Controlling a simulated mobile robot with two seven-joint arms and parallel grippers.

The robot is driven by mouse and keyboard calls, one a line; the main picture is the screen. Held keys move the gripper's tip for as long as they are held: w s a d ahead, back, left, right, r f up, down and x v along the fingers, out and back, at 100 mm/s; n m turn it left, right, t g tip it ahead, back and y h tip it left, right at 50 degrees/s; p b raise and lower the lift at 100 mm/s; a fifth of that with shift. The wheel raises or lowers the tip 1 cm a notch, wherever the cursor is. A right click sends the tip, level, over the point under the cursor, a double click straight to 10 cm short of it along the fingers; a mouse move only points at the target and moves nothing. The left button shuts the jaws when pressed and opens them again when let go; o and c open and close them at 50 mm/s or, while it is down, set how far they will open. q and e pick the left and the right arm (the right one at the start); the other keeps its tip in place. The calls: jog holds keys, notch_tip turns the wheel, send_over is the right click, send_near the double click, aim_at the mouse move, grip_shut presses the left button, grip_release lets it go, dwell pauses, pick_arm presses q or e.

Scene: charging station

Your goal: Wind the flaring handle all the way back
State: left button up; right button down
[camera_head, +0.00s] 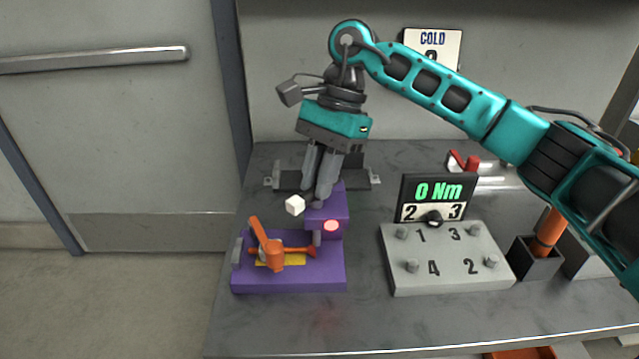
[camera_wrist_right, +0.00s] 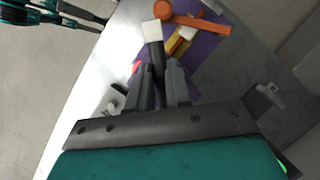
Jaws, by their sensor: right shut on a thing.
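A purple fixture (camera_head: 290,285) stands on the bench, with an orange handle (camera_head: 260,235) tilted upright on its left part and an orange rod running right from it. The handle also shows in the right wrist view (camera_wrist_right: 195,22). My right gripper (camera_head: 319,203) is at the fixture's raised purple block, behind and right of the handle and apart from it. Its fingers are shut on a dark bar (camera_wrist_right: 155,50) with a white block end (camera_head: 294,205). The bar's lower end is hidden between the fingers.
A grey board (camera_head: 440,282) with numbered pegs and a "0 Nm" display (camera_head: 438,192) stands right of the fixture. A dark holder (camera_head: 534,268) with an orange-handled tool is farther right. Bare bench lies in front of the fixture.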

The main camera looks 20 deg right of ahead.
jog(key=shift+w+n+h+b, duration=0.1)
jog(key=shift+n+h+b, duration=0.25)
jog(key=shift+n, duration=0.65)
jog(key=shift+n+g+h, duration=0.25)
jog(key=shift+n+g, duration=0.25)
jog(key=shift+n, duration=0.3)
pick_arm(q)
jog(key=shift+w+d+f+h+b, duration=0.3)
jog(key=shift+d+b, duration=0.2)
jog(key=shift+b, duration=0.1)
pick_arm(e)
jog(key=shift+a+n+g+h, duration=0.1)
jog(key=shift+n+g+h, duration=0.25)
jog(key=shift+n, duration=1.15)
jog(key=c, duration=1)
grip_release()
jog(key=shift+c, duration=0.2)
